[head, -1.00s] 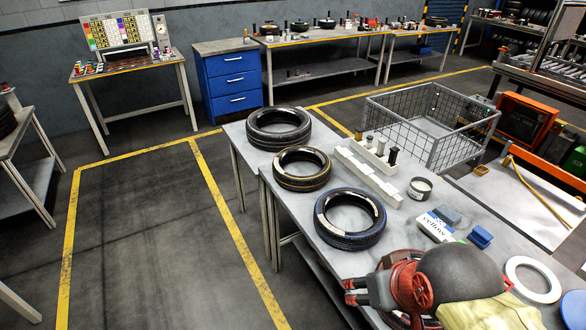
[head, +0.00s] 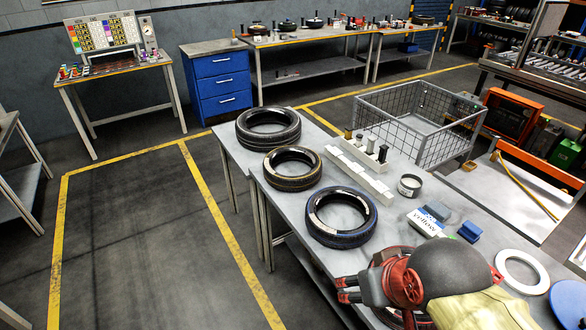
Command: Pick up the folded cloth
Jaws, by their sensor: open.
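No item shows clearly as a folded cloth. A small grey-blue item (head: 437,211) and a blue item (head: 470,232) lie on the workbench (head: 400,240), beside a white box (head: 425,223) lettered "yellow". I cannot tell whether either is the cloth. My gripper (head: 341,290) is at the bottom, over the near part of the bench, its dark fingers pointing left. It is open, with nothing seen between the fingers. It is left of and nearer than those items. My arm hides part of the bench and a round thing below it.
Three tyres, a black one (head: 268,143), a middle one (head: 292,182) and a near one (head: 341,233), lie along the bench's left side. A white rack (head: 358,174), an open tin (head: 409,185), a white ring (head: 522,257) and a wire basket (head: 470,140) are nearby. The left floor is clear.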

